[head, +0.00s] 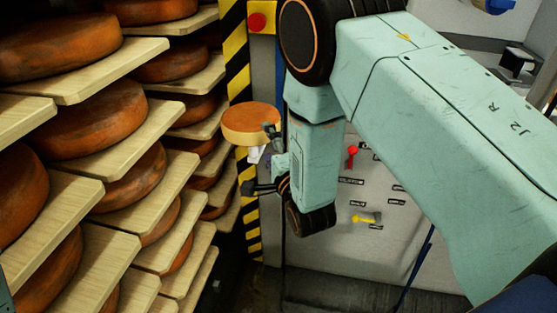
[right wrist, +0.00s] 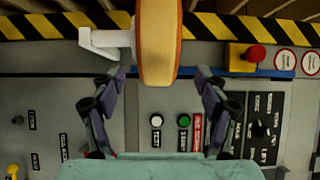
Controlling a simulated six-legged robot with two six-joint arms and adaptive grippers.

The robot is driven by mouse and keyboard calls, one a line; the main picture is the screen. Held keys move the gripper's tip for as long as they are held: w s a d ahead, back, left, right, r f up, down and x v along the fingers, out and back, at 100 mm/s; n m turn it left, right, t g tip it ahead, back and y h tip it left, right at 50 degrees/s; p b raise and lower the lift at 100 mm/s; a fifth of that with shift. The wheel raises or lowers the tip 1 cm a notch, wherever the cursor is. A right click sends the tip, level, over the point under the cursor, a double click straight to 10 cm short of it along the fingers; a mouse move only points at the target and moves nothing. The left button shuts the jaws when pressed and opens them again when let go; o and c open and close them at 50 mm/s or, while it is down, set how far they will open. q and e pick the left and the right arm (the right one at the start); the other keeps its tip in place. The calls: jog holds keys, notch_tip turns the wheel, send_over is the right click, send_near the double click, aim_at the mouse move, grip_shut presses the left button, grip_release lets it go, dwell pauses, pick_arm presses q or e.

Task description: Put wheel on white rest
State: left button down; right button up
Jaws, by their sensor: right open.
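In the right wrist view the spread fingers of the right gripper (right wrist: 160,82) stand either side of the wheel's near end. My left gripper is not in view.
Wooden shelves (head: 115,72) with large brown cheese wheels (head: 95,118) fill the left. A black-and-yellow striped post (head: 236,55) stands behind the small wheel. A grey panel (head: 385,235) with buttons and a red emergency stop (right wrist: 256,53) lies behind my right gripper.

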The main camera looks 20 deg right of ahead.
jog(key=s, duration=0.7)
jog(key=shift+s, duration=0.3)
jog(key=s+d+f+n+g, duration=0.2)
jog(key=s+f+n+g, duration=0.25)
jog(key=f, duration=0.35)
jog(key=s+d+f+n+g, duration=0.1)
jog(key=s+f+n+g, duration=0.25)
jog(key=s+f, duration=0.35)
jog(key=s+f+n+g, duration=0.4)
jog(key=s+g, duration=0.1)
jog(key=s, duration=0.6)
jog(key=s+f+n+g, duration=0.5)
jog(key=s, duration=0.6)
jog(key=shift+s+d+n, duration=0.15)
jog(key=shift+s+n, duration=0.05)
jog(key=shift+n, duration=0.1)
jog(key=shift+d, duration=0.1)
